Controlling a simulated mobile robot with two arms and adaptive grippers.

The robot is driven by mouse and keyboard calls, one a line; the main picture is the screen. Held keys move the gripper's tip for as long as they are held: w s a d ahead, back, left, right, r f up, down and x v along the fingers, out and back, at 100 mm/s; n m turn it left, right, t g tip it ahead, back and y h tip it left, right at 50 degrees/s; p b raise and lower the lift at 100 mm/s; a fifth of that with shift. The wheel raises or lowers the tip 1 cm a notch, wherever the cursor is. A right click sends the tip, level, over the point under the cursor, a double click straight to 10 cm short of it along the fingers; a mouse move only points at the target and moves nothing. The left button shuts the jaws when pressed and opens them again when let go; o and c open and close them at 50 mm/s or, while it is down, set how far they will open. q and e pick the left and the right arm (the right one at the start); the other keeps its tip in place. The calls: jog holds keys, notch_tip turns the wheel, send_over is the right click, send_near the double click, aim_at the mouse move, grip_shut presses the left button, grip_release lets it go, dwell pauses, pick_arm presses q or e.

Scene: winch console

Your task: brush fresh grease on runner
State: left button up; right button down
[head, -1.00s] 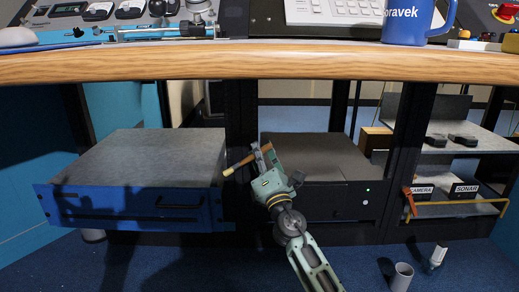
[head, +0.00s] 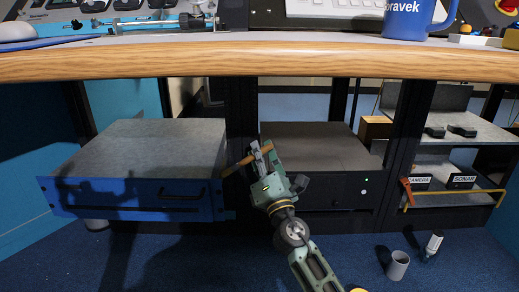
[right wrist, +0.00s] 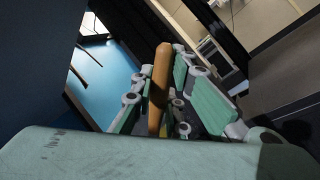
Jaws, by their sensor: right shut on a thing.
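My right gripper (head: 259,158) is shut on a wooden-handled tool, seemingly a brush (head: 236,167), in front of the gap between the blue drawer and the black unit. One end of the tool points left, close to the blue drawer's right side; I cannot tell whether it touches. In the right wrist view the orange-brown handle (right wrist: 159,88) stands between the finger pads; its bristles are not visible. The blue-fronted drawer (head: 140,199), with a grey top, juts out under the desk. I cannot make out its runner. My left gripper is not in view.
The wooden desk edge (head: 260,66) spans above my right arm. A black unit (head: 336,198) stands right of the gap. A grey cup (head: 398,265) and a small white-and-dark item (head: 432,245) stand on the blue carpet. Shelves (head: 470,130) with labelled boxes are at right.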

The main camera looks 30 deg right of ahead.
jog(key=shift+s+a+f+p, duration=0.1)
jog(key=shift+s+a, duration=0.45)
jog(key=shift+s, duration=0.25)
jog(key=shift+s+a+f+p, duration=0.15)
jog(key=shift+s+a, duration=0.4)
jog(key=shift+s, duration=0.3)
jog(key=shift+s+a+f+p, duration=0.1)
jog(key=shift+s+a, duration=0.45)
jog(key=shift+s, duration=0.25)
jog(key=s+d, duration=0.3)
jog(key=d, duration=0.2)
jog(key=shift+d+r, duration=0.15)
jog(key=shift+r, duration=0.2)
jog(key=shift+s, duration=0.15)
jog(key=shift+s+d+b, duration=0.2)
jog(key=shift+s+d, duration=0.2)
jog(key=shift+d, duration=0.25)
jog(key=shift+s+d+b, duration=0.15)
jog(key=shift+s+d, duration=0.2)
jog(key=shift+d, duration=0.3)
